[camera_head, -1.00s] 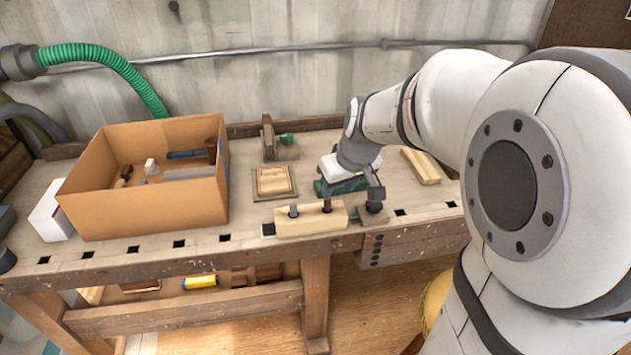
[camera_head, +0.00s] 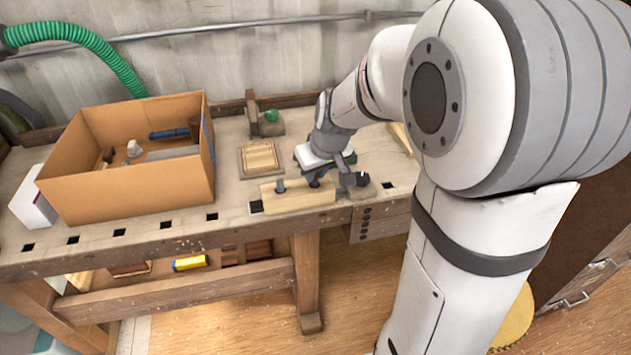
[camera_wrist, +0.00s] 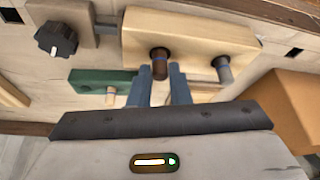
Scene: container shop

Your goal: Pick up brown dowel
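The brown dowel (camera_wrist: 160,66) stands in a hole of a pale wooden block (camera_wrist: 190,35) in the wrist view. A grey dowel (camera_wrist: 223,70) stands in the block's other hole. My gripper (camera_wrist: 160,76) is open, with its two blue-grey fingers on either side of the brown dowel; whether either touches it I cannot tell. In the head view my gripper (camera_head: 325,172) is low over the block (camera_head: 300,197), at the brown dowel, which is mostly hidden there. The grey dowel (camera_head: 281,186) shows to its left.
A green block (camera_wrist: 88,82) with a pale peg lies beside the wooden block. A clamp with a black knob (camera_wrist: 56,39) is at its other end. A large cardboard box (camera_head: 130,190) with tools stands left on the workbench. A small wooden frame (camera_head: 261,158) lies behind the block.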

